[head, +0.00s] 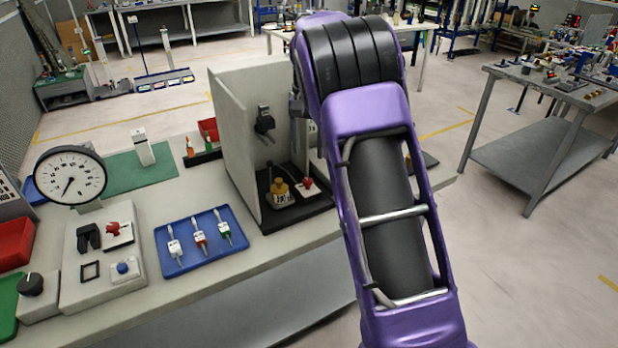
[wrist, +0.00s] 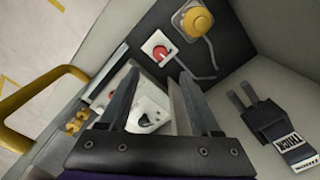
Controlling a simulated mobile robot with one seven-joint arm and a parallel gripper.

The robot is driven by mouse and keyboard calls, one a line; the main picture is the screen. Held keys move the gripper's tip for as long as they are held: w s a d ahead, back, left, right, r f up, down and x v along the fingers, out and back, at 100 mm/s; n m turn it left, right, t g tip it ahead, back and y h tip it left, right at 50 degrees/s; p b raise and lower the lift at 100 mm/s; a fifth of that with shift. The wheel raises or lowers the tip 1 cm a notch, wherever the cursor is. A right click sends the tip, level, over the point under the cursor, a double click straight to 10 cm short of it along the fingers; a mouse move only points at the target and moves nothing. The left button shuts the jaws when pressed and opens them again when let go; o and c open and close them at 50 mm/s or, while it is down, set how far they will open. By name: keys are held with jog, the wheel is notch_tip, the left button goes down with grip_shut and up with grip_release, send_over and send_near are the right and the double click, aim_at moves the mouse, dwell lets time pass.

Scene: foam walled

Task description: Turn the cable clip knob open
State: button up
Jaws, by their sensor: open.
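My gripper (wrist: 160,76) is open in the wrist view, its two dark fingers apart with nothing clamped between them. A white block with a dark mark (wrist: 150,112) shows behind the gap between the fingers; I cannot tell if they touch it. A red knob on a white plate (wrist: 159,50) lies beyond the fingertips; it also shows in the head view (head: 307,183). A black clip-like fitting with a "THICK" label (wrist: 275,130) is on the wall at right, apart from the fingers. I cannot tell which part is the cable clip knob. My arm hides the gripper in the head view.
A grey walled enclosure (head: 238,140) surrounds the work area. A yellow knob (wrist: 196,20) stands beyond the red one. A yellow handle-like bar (wrist: 40,90) is at left. A blue tray (head: 185,265) and a dial gauge (head: 70,175) stand left on the bench.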

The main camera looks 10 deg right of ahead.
aim_at(308, 179)
notch_tip(308, 179, down, 10)
jog(key=shift+r+b, duration=0.2)
jog(key=shift+b, duration=0.15)
grip_shut()
